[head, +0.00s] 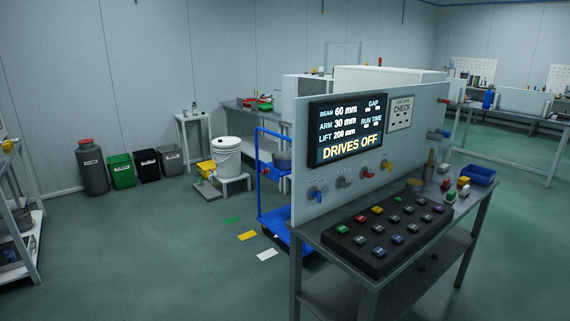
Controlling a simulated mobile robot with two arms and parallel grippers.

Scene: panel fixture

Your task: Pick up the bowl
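No bowl can be made out for certain in the head view. Neither of my grippers is in view.
A panel fixture with a screen (347,132) and a button box (388,236) on a grey table stands at right. A blue bin (481,177) sits on that table. A white bucket (227,157) stands on a low stool. Open floor lies at left and centre.

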